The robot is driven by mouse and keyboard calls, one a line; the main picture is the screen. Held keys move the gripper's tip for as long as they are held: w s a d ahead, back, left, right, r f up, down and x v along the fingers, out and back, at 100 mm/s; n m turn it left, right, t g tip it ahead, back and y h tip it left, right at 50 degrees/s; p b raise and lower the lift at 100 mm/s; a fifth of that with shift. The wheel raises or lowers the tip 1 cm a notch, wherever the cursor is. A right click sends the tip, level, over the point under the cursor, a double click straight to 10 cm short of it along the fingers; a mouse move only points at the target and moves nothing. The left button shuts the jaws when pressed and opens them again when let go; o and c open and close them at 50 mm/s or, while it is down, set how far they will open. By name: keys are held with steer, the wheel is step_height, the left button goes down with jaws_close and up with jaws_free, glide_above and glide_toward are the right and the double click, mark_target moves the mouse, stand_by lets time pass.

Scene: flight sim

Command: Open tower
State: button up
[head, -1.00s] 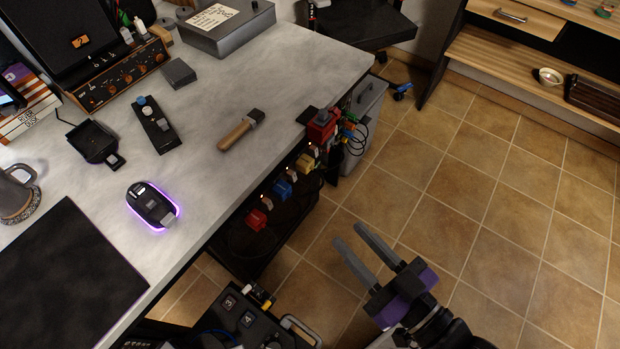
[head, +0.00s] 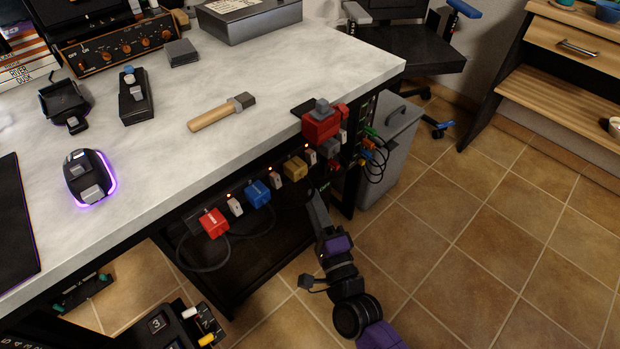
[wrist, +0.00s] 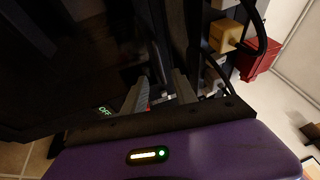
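A black panel (wrist: 70,60) with small green lettering that seems to read OFF fills the left of the wrist view. It looks like the tower, but its outline is too dark to make out and I cannot tell whether it is open. My gripper (head: 314,200) is under the desk's front edge, near its right end, below the row of plugs. In the wrist view my gripper (wrist: 160,88) shows two grey fingers apart, with no held object visible. Its fingertips are close to dark surfaces; I cannot tell whether they touch.
A red box (head: 322,123) is at the corner, near coloured cables (head: 374,158). Tiled floor (head: 450,240) is clear at right.

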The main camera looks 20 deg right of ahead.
steer(key=b+x, duration=0.1)
steer(key=x, duration=0.6)
steer(key=shift+w, duration=0.35)
steer(key=shift+c, duration=0.4)
jaws_close()
stand_by(0.8)
